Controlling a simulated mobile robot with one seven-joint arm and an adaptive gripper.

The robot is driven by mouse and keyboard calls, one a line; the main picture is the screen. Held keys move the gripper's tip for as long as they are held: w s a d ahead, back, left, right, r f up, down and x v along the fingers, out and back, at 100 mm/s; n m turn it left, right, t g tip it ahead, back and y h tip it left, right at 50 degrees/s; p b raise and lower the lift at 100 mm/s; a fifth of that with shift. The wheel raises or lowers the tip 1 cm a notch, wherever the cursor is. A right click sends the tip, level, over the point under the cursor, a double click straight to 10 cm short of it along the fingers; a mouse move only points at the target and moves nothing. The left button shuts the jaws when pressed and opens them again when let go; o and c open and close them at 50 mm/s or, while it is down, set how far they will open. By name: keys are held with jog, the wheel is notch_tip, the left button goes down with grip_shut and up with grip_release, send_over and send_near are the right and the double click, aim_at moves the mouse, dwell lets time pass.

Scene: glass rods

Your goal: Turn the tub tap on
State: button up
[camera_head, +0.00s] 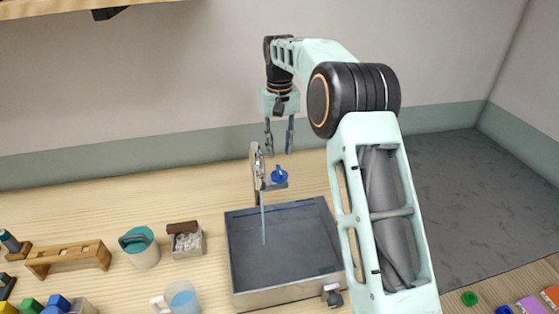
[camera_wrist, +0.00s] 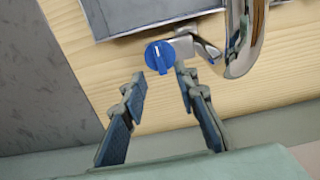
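The tub (camera_head: 285,292) is a grey metal basin on the wooden counter. Its curved metal tap (camera_head: 256,168) stands at the back edge, and its spout also shows in the wrist view (camera_wrist: 243,40). A blue round knob (camera_head: 279,175) sits on the tap's side; in the wrist view the knob (camera_wrist: 159,57) has a pale line across its face. A thin pale-blue stream (camera_head: 264,218) hangs from the spout into the tub. My gripper (camera_head: 279,146) is open and points down just above the knob. In the wrist view its fingertips (camera_wrist: 160,82) are apart with nothing between them.
Left of the tub stand a small box of white pieces (camera_head: 187,242), a teal-lidded pot (camera_head: 141,248), a jug of blue liquid (camera_head: 179,299) and a wooden rack (camera_head: 68,258). A drain valve (camera_head: 333,295) projects from the tub's front. The wall is close behind the tap.

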jog(key=shift+r, duration=2.35)
